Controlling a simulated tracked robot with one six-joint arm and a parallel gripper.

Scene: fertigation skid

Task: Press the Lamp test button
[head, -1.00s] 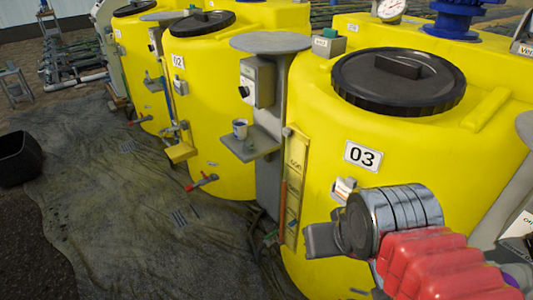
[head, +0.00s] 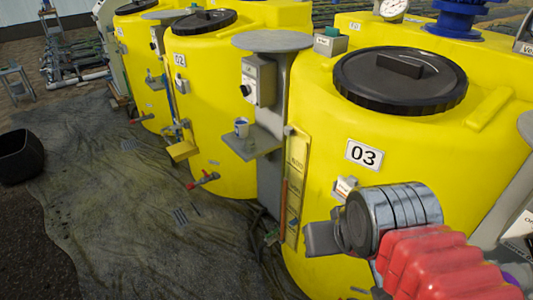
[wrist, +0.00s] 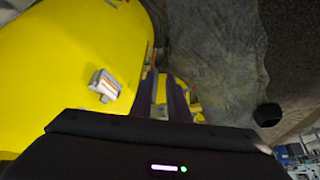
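I cannot make out a button marked Lamp test in either view. A small light-grey box with a red-and-white label (head: 345,187) is on the front of yellow tank 03, just above and behind my gripper in the head view. A similar labelled box shows at left in the wrist view (wrist: 104,86). My gripper (head: 316,239) is in front of tank 03, seen from the side. In the wrist view its two dark fingers (wrist: 162,98) stand apart with nothing held between them. A grey box with a black knob (head: 259,80) is on the post left of tank 03.
Yellow tank 03 (head: 420,150) fills the right side. Tank 02 (head: 215,110) stands further left. A small grey shelf (head: 250,143) with a mug (head: 241,127) juts from the post. A black tub (head: 18,157) lies left. The grey ground sheet (head: 120,220) is mostly clear.

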